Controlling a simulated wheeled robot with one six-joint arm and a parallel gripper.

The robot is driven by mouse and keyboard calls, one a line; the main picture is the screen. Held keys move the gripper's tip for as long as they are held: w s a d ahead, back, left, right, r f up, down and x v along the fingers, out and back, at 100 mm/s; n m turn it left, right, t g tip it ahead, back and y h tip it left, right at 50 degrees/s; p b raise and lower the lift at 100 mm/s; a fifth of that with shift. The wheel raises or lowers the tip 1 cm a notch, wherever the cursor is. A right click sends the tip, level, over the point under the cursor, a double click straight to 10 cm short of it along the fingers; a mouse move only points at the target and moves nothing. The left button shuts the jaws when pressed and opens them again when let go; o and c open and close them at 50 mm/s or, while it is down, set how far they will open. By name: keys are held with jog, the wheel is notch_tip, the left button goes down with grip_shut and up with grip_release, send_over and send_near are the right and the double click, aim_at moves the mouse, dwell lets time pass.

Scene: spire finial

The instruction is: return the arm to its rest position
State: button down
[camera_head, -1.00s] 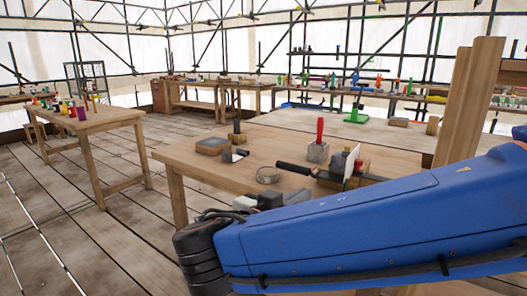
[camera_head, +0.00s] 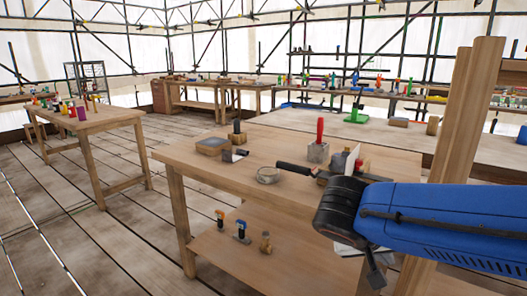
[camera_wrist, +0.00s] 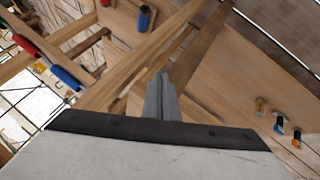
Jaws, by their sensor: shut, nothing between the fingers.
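My blue arm (camera_head: 440,220) reaches in from the right in the head view, with its black joint over the front right part of the near wooden table (camera_head: 215,170). My gripper (camera_wrist: 162,82) shows in the wrist view as two grey fingers pressed together, with nothing between them. In the head view only a small part of the hand shows below the black joint, beside the table's right side. The wrist view is tilted, with table timbers behind the fingers.
The near table bears a grey block with a red-handled tool (camera_head: 320,130), a round tin (camera_head: 267,175) and a wooden box (camera_head: 213,145). Several small tools (camera_head: 242,230) stand on its lower shelf. A wooden post (camera_head: 465,120) rises close behind my arm. The floor at left is clear.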

jog(key=s+d+f+n+y, duration=0.2)
jog(key=s+f+n+y, duration=0.1)
jog(key=s+f+y, duration=0.3)
jog(key=shift+s+y, duration=0.6)
jog(key=shift+s, duration=0.25)
jog(key=shift+f, duration=0.1)
dwell(1.6)
